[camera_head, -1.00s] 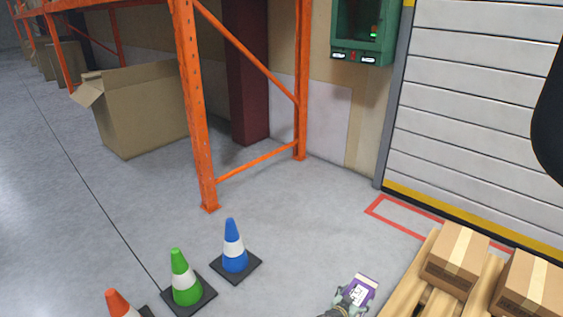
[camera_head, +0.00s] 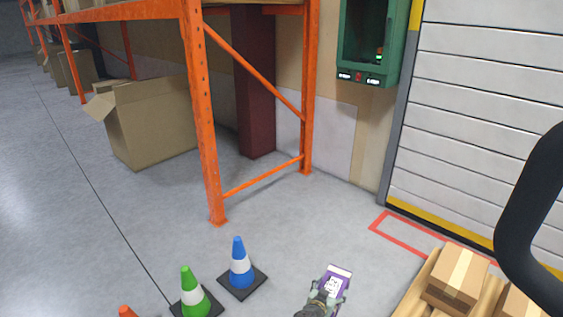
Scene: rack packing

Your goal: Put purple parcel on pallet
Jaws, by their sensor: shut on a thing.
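The purple parcel (camera_head: 337,277) is a small box with a white label on its face. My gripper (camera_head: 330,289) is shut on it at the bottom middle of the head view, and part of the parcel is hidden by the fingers. The parcel is held to the left of the pallet, apart from it in the picture. The wooden pallet (camera_head: 418,290) is at the lower right, cut off by the bottom edge. It bears a brown carton (camera_head: 457,277) with a tape strip and a second carton (camera_head: 517,302), partly hidden.
Blue (camera_head: 240,265), green (camera_head: 189,291) and orange (camera_head: 126,311) cones stand on the floor at the lower left. An orange rack (camera_head: 206,130) and a large open cardboard box (camera_head: 153,125) stand behind. A shutter door (camera_head: 480,110) is at the right. The floor between rack and pallet is clear.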

